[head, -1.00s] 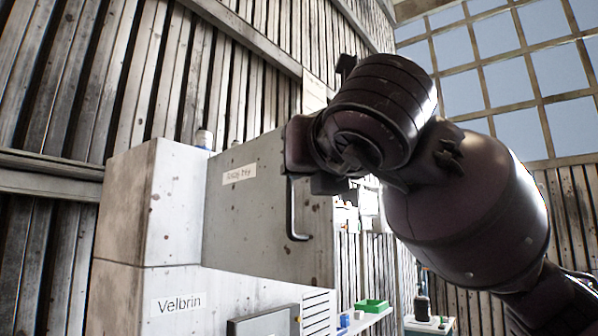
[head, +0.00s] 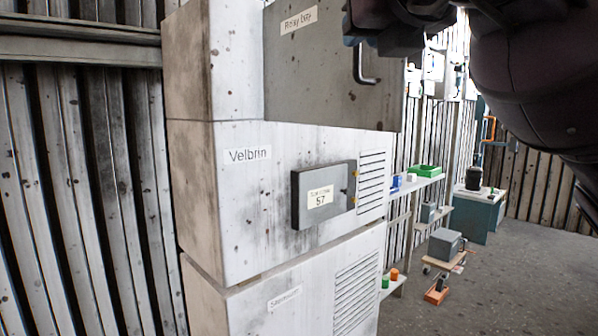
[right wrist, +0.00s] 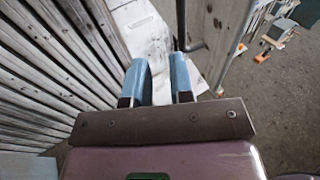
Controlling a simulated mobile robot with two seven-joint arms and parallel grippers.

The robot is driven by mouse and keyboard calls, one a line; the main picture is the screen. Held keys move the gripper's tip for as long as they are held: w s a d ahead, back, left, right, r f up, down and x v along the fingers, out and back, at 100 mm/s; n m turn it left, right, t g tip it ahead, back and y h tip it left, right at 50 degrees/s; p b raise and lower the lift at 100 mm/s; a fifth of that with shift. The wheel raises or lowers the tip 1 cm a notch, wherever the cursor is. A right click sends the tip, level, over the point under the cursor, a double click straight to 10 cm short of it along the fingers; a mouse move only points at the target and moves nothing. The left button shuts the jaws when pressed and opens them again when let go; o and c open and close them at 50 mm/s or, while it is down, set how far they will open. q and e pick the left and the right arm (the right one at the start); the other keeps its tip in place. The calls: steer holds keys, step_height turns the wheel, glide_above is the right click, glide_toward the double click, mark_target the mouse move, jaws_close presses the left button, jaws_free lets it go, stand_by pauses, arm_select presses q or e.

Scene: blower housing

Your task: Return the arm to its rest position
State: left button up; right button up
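My right gripper (head: 385,32) is at the top edge of the head view, partly cut off, in front of the upper part of a grey door with a dark bar handle (head: 366,76). In the right wrist view its two blue fingers (right wrist: 160,82) stand apart with nothing between them. The handle (right wrist: 182,28) shows just beyond the fingers there; I see no grip on it. My dark right arm fills the upper right of the head view. My left gripper is not in view.
The white cabinet (head: 250,190) marked "Velbrin" carries a grey box (head: 323,194) showing 57. The grey door (head: 300,85) stands out from it. Shelves hold a green tray (head: 425,171). A grey box (head: 445,243) sits on a low stand. Open floor (head: 520,290) lies at right.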

steer(key=s+a+f+n+g+y, duration=0.1)
steer(key=a+f+g+y, duration=0.2)
steer(key=f+g+y, duration=0.85)
steer(key=a+f+n+g+y, duration=0.15)
steer(key=a+f+g, duration=0.25)
steer(key=f, duration=1.4)
steer(key=d+f+m+t+h, duration=0.4)
steer(key=d+f+m+t, duration=0.55)
steer(key=m, duration=0.55)
steer(key=d+f+m+t+h, duration=0.4)
steer(key=d+f+m+t, duration=0.3)
steer(key=f+m+t, duration=0.5)
steer(key=s+d+f+m+g+h, duration=0.3)
steer(key=s+f, duration=0.3)
steer(key=f, duration=0.3)
steer(key=s+d+f+m+g+h, duration=0.3)
steer(key=s+f+m, duration=0.3)
steer(key=f, duration=0.2)
steer(key=s+d+f+m+g+h, duration=0.2)
steer(key=s+d+f+m+g, duration=0.1)
steer(key=s+f, duration=0.4)
step_height(320, 180, down, 3)
steer(key=shift+d+r+m+g+h, duration=0.15)
steer(key=shift+m+g+h, duration=0.25)
steer(key=shift+m+g, duration=0.55)
